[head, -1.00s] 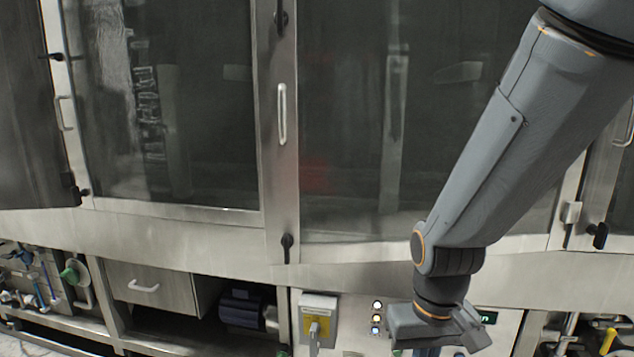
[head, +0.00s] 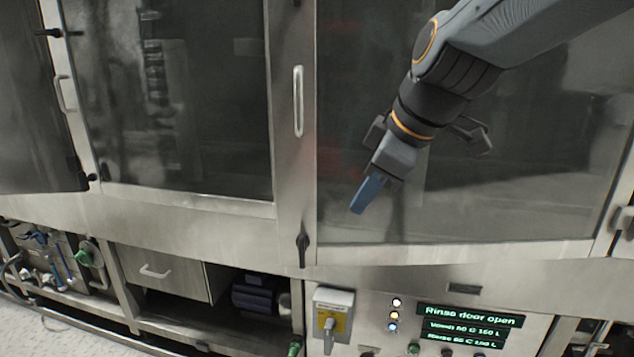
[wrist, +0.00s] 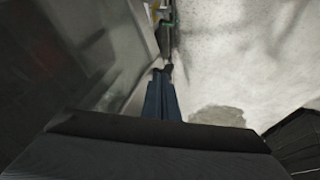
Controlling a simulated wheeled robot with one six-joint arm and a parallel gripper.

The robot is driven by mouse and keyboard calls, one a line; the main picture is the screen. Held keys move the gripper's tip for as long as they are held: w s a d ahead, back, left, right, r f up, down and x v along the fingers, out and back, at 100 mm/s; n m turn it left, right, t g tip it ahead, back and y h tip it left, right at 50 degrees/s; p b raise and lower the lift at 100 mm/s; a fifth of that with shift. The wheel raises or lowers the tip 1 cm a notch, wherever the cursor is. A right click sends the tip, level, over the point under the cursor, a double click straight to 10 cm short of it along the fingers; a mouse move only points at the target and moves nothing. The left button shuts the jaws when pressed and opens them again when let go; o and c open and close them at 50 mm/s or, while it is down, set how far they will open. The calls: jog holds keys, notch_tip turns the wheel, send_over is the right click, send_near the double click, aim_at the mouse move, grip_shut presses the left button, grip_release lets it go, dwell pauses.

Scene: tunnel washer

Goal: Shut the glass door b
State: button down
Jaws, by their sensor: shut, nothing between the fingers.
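A large glass door (head: 500,190) in a steel frame fills the middle and right of the head view. A second glass pane (head: 215,130) stands to its left, past a steel post with a bar handle (head: 298,102). I see no letters, so I cannot tell which one is door b. My gripper (head: 366,197) is shut and empty, its blue fingers pointing down and left in front of the large pane. I cannot tell whether they touch it. In the wrist view my blue fingers (wrist: 162,97) are together, beside a dark glassy surface on the left.
A dark panel (head: 35,110) stands at an angle at far left. A black latch (head: 303,246) is low on the post. A lit display (head: 470,325) reads "Rinse door open". Below are a switch box (head: 332,315) and a drawer (head: 165,278). Pale floor (wrist: 250,60) shows right.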

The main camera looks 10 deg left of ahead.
jog(key=a+r+n+y, duration=0.1)
jog(key=a+r+n, duration=0.25)
jog(key=r, duration=0.25)
jog(key=shift+m+t, duration=0.25)
jog(key=shift+t, duration=0.05)
jog(key=p+x, duration=0.1)
jog(key=x, duration=0.2)
jog(key=p+x, duration=0.1)
jog(key=x, duration=0.3)
jog(key=w+p+x, duration=0.1)
jog(key=x, duration=0.3)
jog(key=shift+a+r, duration=0.25)
jog(key=shift+r, duration=0.15)
jog(key=shift+w+a+p, duration=0.15)
jog(key=shift+w+p, duration=0.2)
jog(key=shift+w, duration=0.5)
jog(key=shift+w, duration=0.1)
